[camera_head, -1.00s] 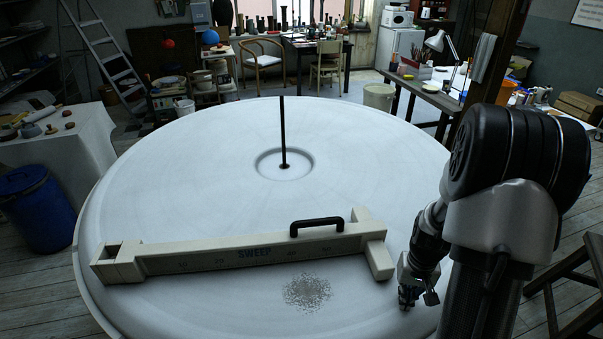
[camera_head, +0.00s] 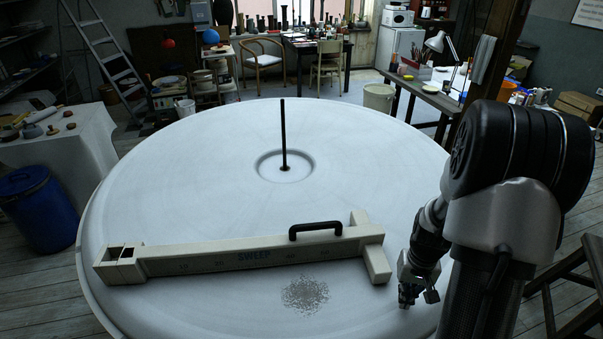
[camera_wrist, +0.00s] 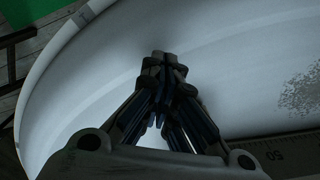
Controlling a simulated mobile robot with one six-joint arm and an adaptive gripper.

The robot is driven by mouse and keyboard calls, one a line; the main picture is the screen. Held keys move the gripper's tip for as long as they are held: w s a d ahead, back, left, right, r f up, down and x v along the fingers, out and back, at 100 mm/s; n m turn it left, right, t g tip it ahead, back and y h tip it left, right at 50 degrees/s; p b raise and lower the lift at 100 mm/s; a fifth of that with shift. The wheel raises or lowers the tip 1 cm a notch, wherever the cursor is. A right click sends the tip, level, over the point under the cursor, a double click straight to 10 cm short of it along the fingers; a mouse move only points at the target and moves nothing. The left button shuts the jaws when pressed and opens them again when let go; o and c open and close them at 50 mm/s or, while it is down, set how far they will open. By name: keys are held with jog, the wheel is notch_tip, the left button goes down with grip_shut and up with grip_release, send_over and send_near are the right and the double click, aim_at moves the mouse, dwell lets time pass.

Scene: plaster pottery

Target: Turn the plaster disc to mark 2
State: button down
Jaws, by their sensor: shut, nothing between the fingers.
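The large white plaster disc (camera_head: 190,205) fills the middle of the head view, with a thin black rod (camera_head: 284,135) upright in its central hollow. A long pale sweep bar (camera_head: 215,257) with a black handle (camera_head: 315,229), printed figures and the word SWEEP lies across its near part. A rough grey patch (camera_head: 306,294) is on the disc in front of the bar. My gripper (camera_head: 418,297) is shut and empty at the disc's near right, right of the bar's end piece. In the wrist view the closed fingertips (camera_wrist: 163,60) are over the white surface near the rim; contact cannot be told.
A cloth-covered table (camera_head: 60,150) and a blue barrel (camera_head: 42,208) stand at the left. A bench with a lamp (camera_head: 437,42) is at the back right. A dark wooden frame (camera_head: 570,285) stands at the near right. The disc's far half is clear apart from the rod.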

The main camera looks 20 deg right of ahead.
jog(key=shift+r+p, duration=1.45)
jog(key=shift+r, duration=0.8)
